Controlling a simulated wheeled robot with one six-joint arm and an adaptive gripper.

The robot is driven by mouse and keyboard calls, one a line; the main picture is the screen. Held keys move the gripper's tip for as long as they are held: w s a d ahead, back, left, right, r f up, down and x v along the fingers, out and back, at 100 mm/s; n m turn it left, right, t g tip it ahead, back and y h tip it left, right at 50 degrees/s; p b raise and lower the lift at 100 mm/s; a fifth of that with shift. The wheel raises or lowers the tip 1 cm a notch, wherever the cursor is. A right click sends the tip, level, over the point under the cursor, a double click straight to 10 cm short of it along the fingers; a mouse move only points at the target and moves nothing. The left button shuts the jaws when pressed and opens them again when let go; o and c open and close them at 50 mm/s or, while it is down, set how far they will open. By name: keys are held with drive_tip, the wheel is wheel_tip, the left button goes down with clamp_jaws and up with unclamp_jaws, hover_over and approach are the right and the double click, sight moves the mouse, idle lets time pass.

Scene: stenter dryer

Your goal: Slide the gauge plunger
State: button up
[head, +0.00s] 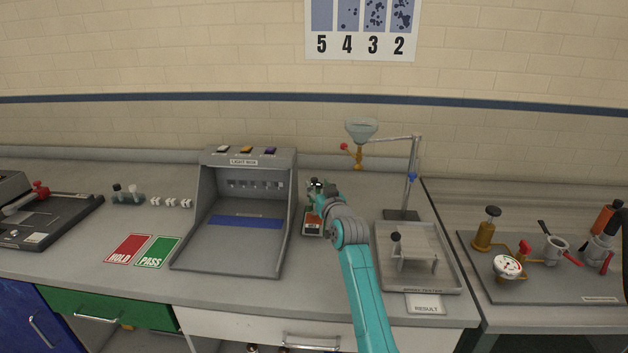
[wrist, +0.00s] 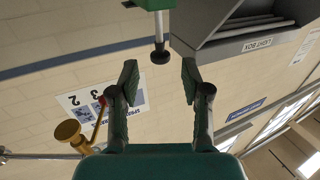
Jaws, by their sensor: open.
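In the wrist view, a green block with a thin stem ending in a dark round knob (wrist: 160,54) shows at the top middle; I take this for the gauge plunger. My gripper (wrist: 159,68) is open, with one finger to each side of the knob in the picture. No contact shows, and I cannot tell how far the knob is from the fingertips. In the head view my gripper (head: 318,192) is small, right of the light box, above a small device with an orange-red face (head: 312,222). My arm hides part of that device.
The light box (head: 240,255) stands close left. A grey tray (head: 450,283) and a stand with a glass funnel (head: 361,128) are to the right. A dial instrument (head: 508,266) sits on a far-right board. Red HOLD (head: 128,247) and green PASS (head: 157,251) cards lie left.

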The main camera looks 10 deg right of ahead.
sight(315, 181)
drive_tip(key=shift+w+a, duration=0.2)
drive_tip(key=shift+w, duration=2.1)
clamp_jaws()
